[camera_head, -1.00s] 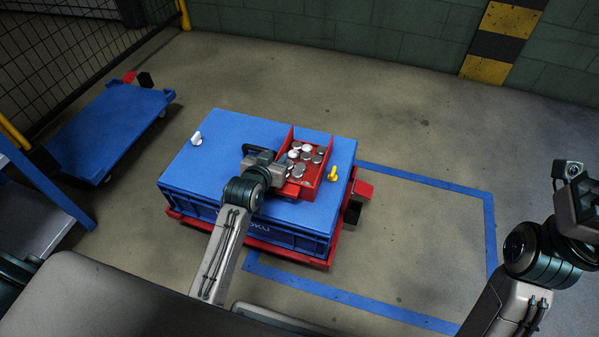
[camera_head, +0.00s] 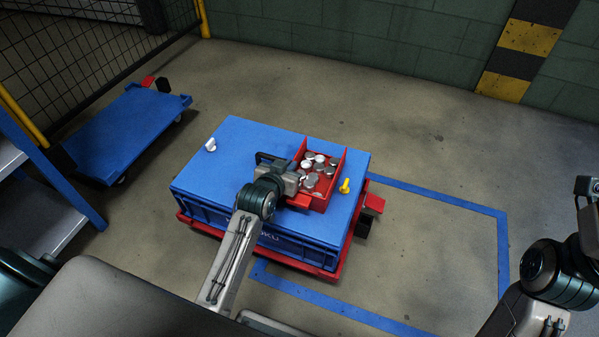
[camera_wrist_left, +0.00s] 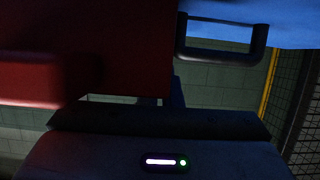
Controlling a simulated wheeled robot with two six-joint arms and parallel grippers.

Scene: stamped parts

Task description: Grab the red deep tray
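The red deep tray (camera_head: 330,193) stands on the blue lid of a large crate, toward its right side, and holds several round grey and white metal parts. My left gripper (camera_head: 291,181) is at the tray's left side, very close to its wall; its fingertips are hidden, so I cannot tell whether it grips the wall. In the left wrist view, a dark red surface (camera_wrist_left: 125,50), likely the tray, fills the upper left at close range. My right gripper (camera_head: 590,190) is cut off at the right edge, away from the tray.
The blue crate (camera_head: 228,165) sits on a red wheeled base (camera_head: 325,273). A yellow peg (camera_head: 345,186) is just right of the tray; a white peg (camera_head: 210,145) is at the lid's far left. A blue cart (camera_head: 125,130) stands left.

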